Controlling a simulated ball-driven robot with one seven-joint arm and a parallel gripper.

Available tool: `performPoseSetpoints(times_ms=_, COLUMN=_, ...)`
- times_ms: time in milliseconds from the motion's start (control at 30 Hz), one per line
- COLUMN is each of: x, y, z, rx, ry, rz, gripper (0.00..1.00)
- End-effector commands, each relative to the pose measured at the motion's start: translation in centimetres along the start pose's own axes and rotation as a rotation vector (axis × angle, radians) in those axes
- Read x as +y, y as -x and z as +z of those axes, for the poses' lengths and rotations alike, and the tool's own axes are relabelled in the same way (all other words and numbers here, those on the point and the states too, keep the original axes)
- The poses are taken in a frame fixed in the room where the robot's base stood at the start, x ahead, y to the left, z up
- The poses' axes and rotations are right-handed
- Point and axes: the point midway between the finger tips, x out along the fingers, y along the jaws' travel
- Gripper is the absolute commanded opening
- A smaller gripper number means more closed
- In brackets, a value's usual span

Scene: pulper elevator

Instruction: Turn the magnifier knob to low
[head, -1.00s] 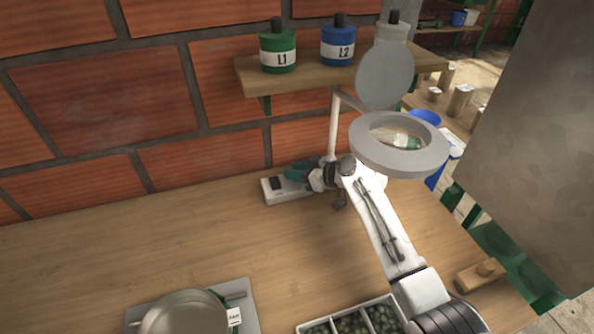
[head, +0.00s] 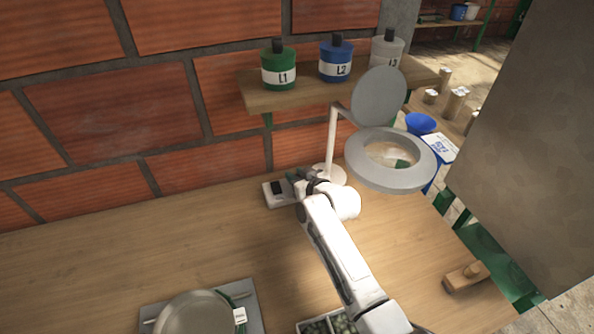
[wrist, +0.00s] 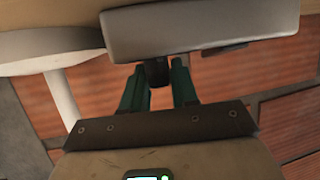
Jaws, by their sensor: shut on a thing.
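The magnifier has a grey ring (head: 372,178) on a white post, with a round white base on the bench by the wall. Beside it is its light grey box (head: 283,199), with a dark patch on top; the box also shows close up in the wrist view (wrist: 200,28). A small black knob (wrist: 156,72) sticks out of the box there. My gripper (wrist: 158,82) has its green fingers on either side of this knob and is shut on it. In the head view my wrist largely hides the gripper (head: 296,176) and the knob. The knob's setting cannot be read.
A wall shelf (head: 300,95) with bottles L1, L2 and L3 is above the bench. A pan (head: 195,315) on a tray and a sorting tray (head: 318,327) are at the front. A wooden block (head: 465,278) lies at the right edge. The bench's middle left is clear.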

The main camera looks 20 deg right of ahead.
Motion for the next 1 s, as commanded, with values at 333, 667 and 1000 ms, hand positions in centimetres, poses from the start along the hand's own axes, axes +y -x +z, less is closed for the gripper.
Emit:
performPoseSetpoints(times_ms=333, x=-0.34, y=-0.27, z=0.50, rx=0.001, ry=-0.071, rz=0.170, gripper=0.00)
performPoseSetpoints(times_ms=667, x=-0.11, y=-0.34, z=0.66, rx=0.002, ry=-0.129, rz=0.314, gripper=0.00)
performPoseSetpoints(times_ms=1000, x=0.04, y=-0.15, z=0.34, rx=0.000, ry=-0.164, rz=0.397, gripper=0.00)
